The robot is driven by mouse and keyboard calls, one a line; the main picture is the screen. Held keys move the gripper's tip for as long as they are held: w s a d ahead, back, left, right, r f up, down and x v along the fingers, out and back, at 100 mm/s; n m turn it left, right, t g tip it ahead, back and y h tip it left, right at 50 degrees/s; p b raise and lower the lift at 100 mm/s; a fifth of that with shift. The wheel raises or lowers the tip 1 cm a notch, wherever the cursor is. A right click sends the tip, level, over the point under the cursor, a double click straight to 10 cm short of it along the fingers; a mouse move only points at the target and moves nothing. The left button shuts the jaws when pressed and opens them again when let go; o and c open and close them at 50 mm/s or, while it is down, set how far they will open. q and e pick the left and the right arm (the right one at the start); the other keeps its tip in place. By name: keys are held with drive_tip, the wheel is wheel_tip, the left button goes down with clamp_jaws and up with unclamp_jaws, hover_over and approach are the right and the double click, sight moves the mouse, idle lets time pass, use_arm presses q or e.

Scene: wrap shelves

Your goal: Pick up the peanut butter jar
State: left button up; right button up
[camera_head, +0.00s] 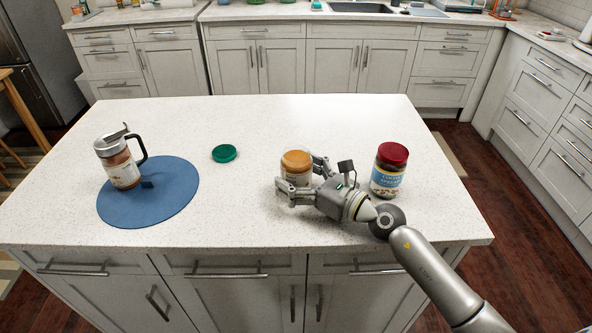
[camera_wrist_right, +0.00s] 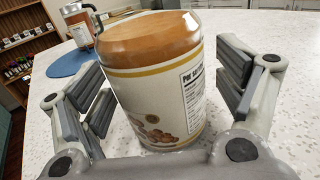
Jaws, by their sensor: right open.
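The peanut butter jar (camera_head: 295,165) stands upright on the white island top, with a brown-orange top and a pale label. In the right wrist view the jar (camera_wrist_right: 155,80) fills the middle, its label showing nuts and printed text. My right gripper (camera_head: 290,174) is open around the jar, one finger on each side. In the wrist view the right finger is apart from the jar; whether the left finger touches it I cannot tell. My left gripper is not in view.
A red-lidded jar with a blue label (camera_head: 387,177) stands to the right, close to my right wrist. A green lid (camera_head: 224,153) lies left of the peanut butter jar. A handled jug (camera_head: 120,165) stands on a blue round mat (camera_head: 170,200). The counter between is clear.

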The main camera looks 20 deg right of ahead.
drive_tip(key=shift+w+a, duration=0.15)
drive_tip(key=c, duration=1.6)
drive_tip(key=shift+o, duration=0.2)
drive_tip(key=shift+r, duration=0.1)
